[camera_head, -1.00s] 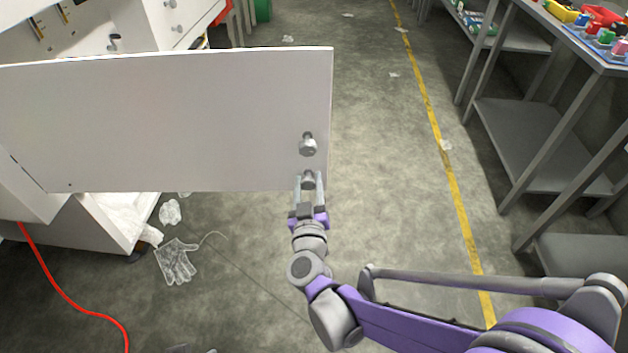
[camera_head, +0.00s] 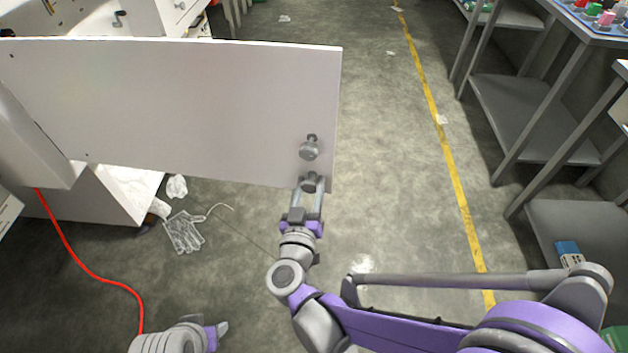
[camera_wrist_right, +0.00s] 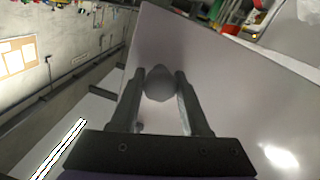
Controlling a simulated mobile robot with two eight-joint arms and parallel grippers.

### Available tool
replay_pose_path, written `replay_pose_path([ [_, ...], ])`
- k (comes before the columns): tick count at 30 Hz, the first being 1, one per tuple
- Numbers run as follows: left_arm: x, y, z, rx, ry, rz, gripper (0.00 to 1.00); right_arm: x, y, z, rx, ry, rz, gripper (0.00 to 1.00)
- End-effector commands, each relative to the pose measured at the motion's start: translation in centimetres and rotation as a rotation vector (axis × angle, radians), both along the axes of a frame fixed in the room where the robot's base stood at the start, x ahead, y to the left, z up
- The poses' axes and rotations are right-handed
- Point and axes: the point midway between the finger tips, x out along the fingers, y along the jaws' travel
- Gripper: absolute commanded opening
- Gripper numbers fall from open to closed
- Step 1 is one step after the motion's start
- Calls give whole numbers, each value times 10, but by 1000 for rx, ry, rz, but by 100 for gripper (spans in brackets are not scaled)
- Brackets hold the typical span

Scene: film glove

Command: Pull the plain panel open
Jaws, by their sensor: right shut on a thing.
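The plain white panel (camera_head: 190,110) stands swung out from the white cabinet at the left and spans the upper left of the head view. A round grey knob (camera_head: 309,150) sits near its right end. In the right wrist view this knob (camera_wrist_right: 160,84) sits between the two fingers, with the panel (camera_wrist_right: 215,75) behind. My left gripper (camera_head: 220,328) shows at the bottom edge, away from the panel; its jaw opening is unclear.
A crumpled clear glove (camera_head: 184,232) and a red cable (camera_head: 95,272) lie on the floor below the panel. Grey metal shelves (camera_head: 535,110) line the right side.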

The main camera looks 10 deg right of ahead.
Motion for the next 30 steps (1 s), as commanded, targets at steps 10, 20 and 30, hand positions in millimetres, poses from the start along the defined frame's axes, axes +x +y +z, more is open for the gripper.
replay_pose_path([
  [10, 0, 0, 1, 0, 0, 0, 50, -3, 3, 0, 0, -1, -6, 0],
  [20, 0, 0, 1, 0, 0, 0, 50, -3, 3, 0, 0, -1, -6, 58],
  [30, 0, 0, 1, 0, 0, 0, 50, -3, 3, 0, 0, -1, -6, 76],
])
